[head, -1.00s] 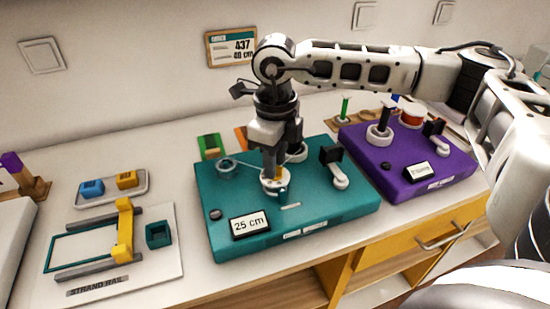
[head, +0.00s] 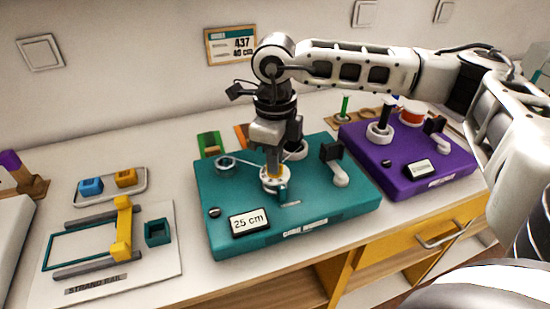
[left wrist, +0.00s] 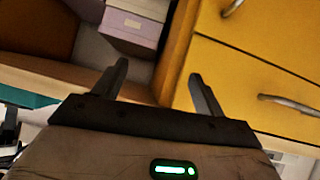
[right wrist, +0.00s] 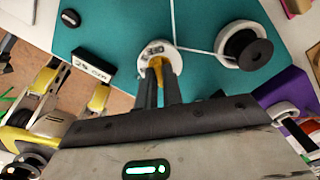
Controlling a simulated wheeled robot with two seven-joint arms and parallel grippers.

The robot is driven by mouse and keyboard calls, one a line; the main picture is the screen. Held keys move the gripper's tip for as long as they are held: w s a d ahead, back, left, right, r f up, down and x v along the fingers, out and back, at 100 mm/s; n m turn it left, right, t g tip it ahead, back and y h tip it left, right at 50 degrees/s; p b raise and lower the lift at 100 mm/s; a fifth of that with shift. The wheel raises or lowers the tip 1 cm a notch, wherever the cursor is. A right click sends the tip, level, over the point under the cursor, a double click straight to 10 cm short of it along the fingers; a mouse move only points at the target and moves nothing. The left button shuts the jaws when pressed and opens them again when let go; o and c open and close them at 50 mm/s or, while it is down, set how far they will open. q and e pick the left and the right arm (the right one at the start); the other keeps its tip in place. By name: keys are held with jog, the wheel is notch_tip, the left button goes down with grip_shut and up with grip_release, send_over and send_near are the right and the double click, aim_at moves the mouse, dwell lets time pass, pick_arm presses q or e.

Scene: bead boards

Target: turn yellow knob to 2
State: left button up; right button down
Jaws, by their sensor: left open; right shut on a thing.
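The yellow knob (right wrist: 156,67) sits on a white round dial (head: 270,186) on the teal board (head: 225,235). My right gripper (head: 273,172) points down over the dial and is shut on the knob. The right wrist view shows the knob between its two fingertips (right wrist: 158,76). The fingers hide much of the knob, and the dial's numbers are too small to read surely. My left gripper (left wrist: 160,80) is open and empty, over drawers and a shelf; it is not in the head view.
A "25 cm" display (head: 249,221) is at the teal board's front left. A black spool (right wrist: 247,48) and a white crank arm (head: 339,174) are also on that board. A purple board (head: 440,165) stands to the right, a strand rail (head: 122,230) to the left.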

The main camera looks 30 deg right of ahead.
jog(key=shift+f+n+b, duration=0.15)
jog(key=shift+n+b, duration=0.55)
jog(key=shift+n, duration=0.4)
jog(key=shift+n+b, duration=0.45)
jog(key=shift+n, duration=0.35)
jog(key=shift+n+b, duration=0.35)
jog(key=shift+n, duration=0.45)
pick_arm(q)
jog(key=shift+d+f+t+b, duration=0.25)
jog(key=shift+f+b, duration=0.25)
jog(key=shift+f, duration=0.4)
pick_arm(e)
jog(key=shift+r+n, duration=0.2)
jog(key=shift+n, duration=0.9)
pick_arm(q)
jog(key=shift+r, duration=0.15)
pick_arm(e)
jog(key=c, duration=1.5)
grip_release()
jog(key=shift+c, duration=0.2)
